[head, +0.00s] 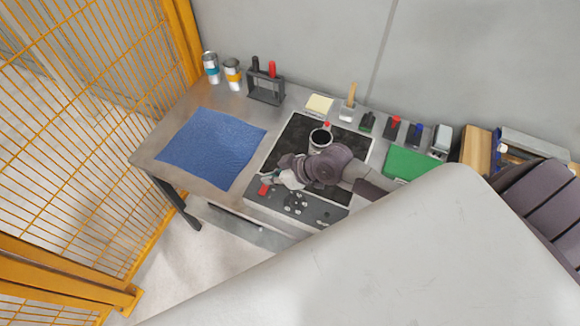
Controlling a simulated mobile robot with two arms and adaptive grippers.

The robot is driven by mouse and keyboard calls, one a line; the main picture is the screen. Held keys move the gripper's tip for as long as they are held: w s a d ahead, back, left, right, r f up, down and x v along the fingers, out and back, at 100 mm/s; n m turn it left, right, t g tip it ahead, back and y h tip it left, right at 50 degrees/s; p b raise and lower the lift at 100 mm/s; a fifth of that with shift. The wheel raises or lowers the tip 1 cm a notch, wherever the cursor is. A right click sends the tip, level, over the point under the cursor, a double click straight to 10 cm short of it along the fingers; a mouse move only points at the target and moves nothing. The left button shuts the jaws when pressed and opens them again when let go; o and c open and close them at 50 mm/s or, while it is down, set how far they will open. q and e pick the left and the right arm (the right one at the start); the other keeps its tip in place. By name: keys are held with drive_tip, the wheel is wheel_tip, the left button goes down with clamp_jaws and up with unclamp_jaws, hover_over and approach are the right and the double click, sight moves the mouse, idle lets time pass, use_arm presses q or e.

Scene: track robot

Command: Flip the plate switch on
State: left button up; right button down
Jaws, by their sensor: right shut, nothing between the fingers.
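A plate with a black top (292,134) and a grey front panel (325,212) stands on the workbench. A small red switch (264,189) sits at the left end of the panel, beside several dark knobs (295,202). My right gripper (270,181) is shut and empty, with its fingertips right at the red switch. I cannot tell whether they touch it, or which way the switch is set. A pot with dark contents (320,137) stands on the black top, partly hidden by my right arm. My left gripper is not in view.
A blue cloth (210,147) lies to the left. Two cups (232,74) and a rack with black and red handles (265,88) stand behind it. Small bottles, a green mat (408,162) and boxes line the right. An orange mesh fence (85,100) borders the left.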

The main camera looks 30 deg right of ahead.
drive_tip(key=s+b+v, duration=0.1)
drive_tip(key=v, duration=0.6)
drive_tip(key=shift+s+a+r, duration=0.15)
drive_tip(key=shift+s+a, duration=0.05)
drive_tip(key=shift+s, duration=0.1)
